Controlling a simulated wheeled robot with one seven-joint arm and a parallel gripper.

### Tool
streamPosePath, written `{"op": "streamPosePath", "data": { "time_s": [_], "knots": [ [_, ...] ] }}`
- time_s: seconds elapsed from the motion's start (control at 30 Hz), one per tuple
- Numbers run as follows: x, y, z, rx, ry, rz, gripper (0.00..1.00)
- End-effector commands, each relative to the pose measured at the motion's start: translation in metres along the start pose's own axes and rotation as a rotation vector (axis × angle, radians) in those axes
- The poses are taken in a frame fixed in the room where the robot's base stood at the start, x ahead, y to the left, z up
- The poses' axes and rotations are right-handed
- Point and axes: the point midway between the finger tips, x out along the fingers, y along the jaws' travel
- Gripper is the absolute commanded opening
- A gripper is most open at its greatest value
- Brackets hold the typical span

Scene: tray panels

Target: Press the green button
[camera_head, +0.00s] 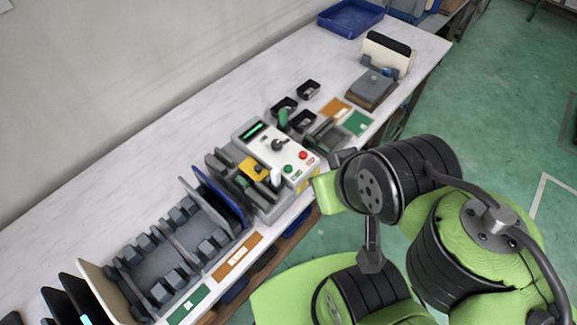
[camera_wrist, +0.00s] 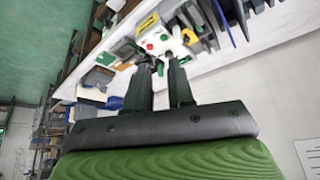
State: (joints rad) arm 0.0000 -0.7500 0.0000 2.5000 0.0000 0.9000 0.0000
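The green button (camera_head: 288,168) is a small round cap on the white top of a control box (camera_head: 262,146), on the table in the head view. A red button (camera_head: 303,155) sits just right of it, and a black knob (camera_head: 277,145) is behind them. In the head view my arm largely hides the gripper, right of the box.
A grey slotted rack (camera_head: 165,250) stands to the left of the box. Small black bins (camera_head: 308,90), a green card (camera_head: 357,123) and a grey block (camera_head: 376,86) lie to the right. A blue tray (camera_head: 350,18) is at the far end. The table strip behind the box is clear.

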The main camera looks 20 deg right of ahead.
Motion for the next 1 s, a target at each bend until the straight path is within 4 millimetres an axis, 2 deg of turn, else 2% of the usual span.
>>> {"op": "streamPosePath", "data": {
  "time_s": [0.03,0.13,1.0],
  "knots": [
    [0.0000,0.0000,0.0000,0.000,0.000,0.000,0.14],
    [0.0000,0.0000,0.0000,0.000,0.000,0.000,0.00],
    [0.0000,0.0000,0.0000,0.000,0.000,0.000,0.00]
  ]
}}
